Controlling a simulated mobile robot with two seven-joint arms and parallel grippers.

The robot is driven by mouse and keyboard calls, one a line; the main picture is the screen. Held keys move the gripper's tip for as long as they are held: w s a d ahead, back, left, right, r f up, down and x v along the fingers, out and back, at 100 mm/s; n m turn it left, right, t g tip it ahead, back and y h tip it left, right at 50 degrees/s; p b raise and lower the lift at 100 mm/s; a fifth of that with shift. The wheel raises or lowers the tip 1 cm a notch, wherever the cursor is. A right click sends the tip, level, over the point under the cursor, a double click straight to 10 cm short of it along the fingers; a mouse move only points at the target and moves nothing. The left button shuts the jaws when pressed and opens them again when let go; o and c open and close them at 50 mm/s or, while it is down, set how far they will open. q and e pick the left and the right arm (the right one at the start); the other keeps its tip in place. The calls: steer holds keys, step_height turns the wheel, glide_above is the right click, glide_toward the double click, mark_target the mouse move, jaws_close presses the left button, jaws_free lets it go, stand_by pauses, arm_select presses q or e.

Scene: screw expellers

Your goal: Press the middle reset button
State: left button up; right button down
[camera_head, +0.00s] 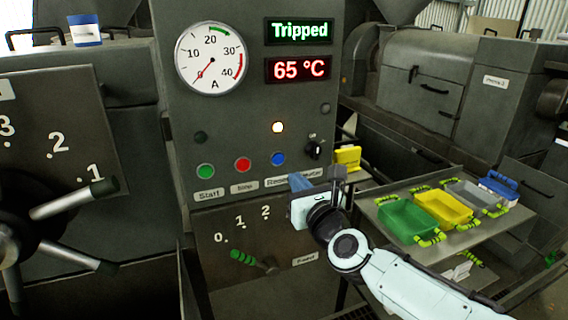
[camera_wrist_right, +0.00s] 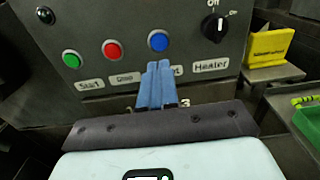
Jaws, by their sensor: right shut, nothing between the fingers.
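The blue button (camera_head: 278,159) sits on the dark control panel, right of the red and green buttons, above a label that seems to read Reset. It also shows in the right wrist view (camera_wrist_right: 158,41). My right gripper (camera_head: 298,182) has its blue fingers shut and empty. In the right wrist view its fingertips (camera_wrist_right: 158,66) lie just below the blue button and cover part of the label. The fingertips look apart from the button; their distance from the panel is hard to tell. My left gripper is not in view.
The green start button (camera_head: 205,171), red button (camera_head: 242,165) and black heater knob (camera_head: 314,150) are nearby. The upper display (camera_head: 300,31) reads Tripped; the lower (camera_head: 298,69) reads 65 °C. A lever (camera_head: 254,262) sits below. A table with green (camera_head: 408,221) and yellow trays (camera_head: 443,208) stands right.

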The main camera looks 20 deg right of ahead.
mark_target(280, 157)
steer(key=w, duration=0.2)
steer(key=w+p, duration=0.1)
steer(key=w, duration=0.2)
steer(key=w+p, duration=0.1)
steer(key=w, duration=0.2)
steer(key=shift+w+d, duration=0.1)
steer(key=shift+d, duration=0.15)
steer(key=shift+w, duration=0.5)
steer(key=shift+r, duration=0.1)
steer(key=shift+d+r, duration=0.1)
steer(key=shift+r, duration=0.05)
